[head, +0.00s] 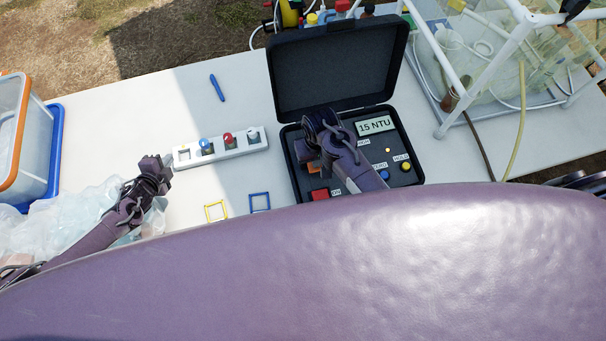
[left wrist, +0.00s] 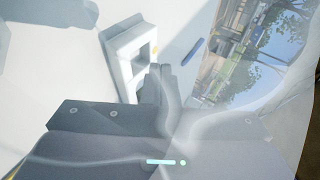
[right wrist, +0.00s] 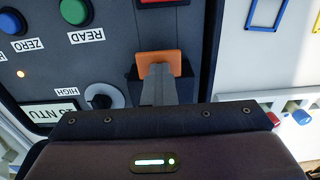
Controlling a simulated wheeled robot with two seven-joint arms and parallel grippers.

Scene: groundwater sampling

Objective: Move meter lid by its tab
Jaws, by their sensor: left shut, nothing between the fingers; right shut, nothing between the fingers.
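The turbidity meter (head: 388,150) lies in an open black case, its display reading 15 NTU. An orange tab (right wrist: 160,60) sits over a dark square on the panel, which looks like the meter lid. The tab is mostly hidden behind my right gripper in the head view (head: 314,168). My right gripper (right wrist: 158,72) is shut, its fingertips in front of the tab's lower middle with nothing between them; I cannot tell whether they touch it. My left gripper (head: 166,162) is shut and empty beside the left end of the white vial rack (head: 222,150); it also shows in the left wrist view (left wrist: 160,72).
The large case cover (head: 338,72) stands open behind the panel. Vials with coloured caps stand in the rack. Yellow (head: 215,211) and blue (head: 260,202) square outlines lie in front. A clear bin (head: 38,130) is left, a white-framed tank (head: 480,85) right. A blue pen (head: 217,87) lies behind.

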